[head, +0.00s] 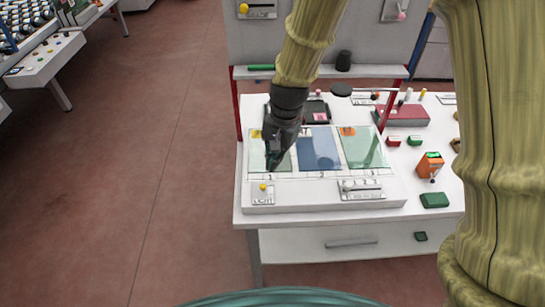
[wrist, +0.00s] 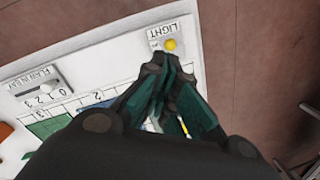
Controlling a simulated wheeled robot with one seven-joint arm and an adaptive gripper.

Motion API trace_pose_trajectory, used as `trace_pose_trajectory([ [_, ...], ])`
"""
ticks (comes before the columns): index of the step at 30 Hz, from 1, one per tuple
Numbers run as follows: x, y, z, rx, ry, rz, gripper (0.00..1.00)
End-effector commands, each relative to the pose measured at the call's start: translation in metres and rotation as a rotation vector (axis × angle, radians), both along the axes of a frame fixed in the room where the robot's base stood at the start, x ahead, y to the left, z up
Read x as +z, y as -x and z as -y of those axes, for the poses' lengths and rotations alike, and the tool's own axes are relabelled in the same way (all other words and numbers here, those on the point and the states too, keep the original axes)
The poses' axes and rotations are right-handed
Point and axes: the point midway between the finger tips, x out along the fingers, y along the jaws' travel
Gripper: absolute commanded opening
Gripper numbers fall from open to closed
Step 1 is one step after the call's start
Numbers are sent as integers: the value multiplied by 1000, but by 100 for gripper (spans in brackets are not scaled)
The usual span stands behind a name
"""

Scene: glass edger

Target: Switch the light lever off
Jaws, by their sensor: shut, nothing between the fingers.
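The light lever (head: 263,187) has a yellow knob on a small white plate at the front left of the white panel. It also shows in the wrist view (wrist: 170,45), beside the printed word LIGHT. My gripper (head: 272,166) is shut and empty, pointing down above the left glass pane, just behind the lever. In the wrist view its fingertips (wrist: 165,62) are close together, right by the yellow knob. I cannot tell whether they touch it.
A second plate with a slider (head: 361,188) sits at the panel's front right. Glass panes (head: 320,149) lie behind. Orange (head: 430,165) and green (head: 435,200) blocks stand at the right. The floor left of the table is clear.

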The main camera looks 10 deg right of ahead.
Motion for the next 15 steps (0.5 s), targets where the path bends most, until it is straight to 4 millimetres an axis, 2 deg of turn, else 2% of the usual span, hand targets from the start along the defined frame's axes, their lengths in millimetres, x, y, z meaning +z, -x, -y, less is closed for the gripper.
trace_pose_trajectory([
  [1, 11, 2, 0, 0, 0, 0, 0],
  [6, 23, 7, 1, 2, 0, 0, 0],
  [15, 24, 8, -1, 4, -1, 0, 0],
])
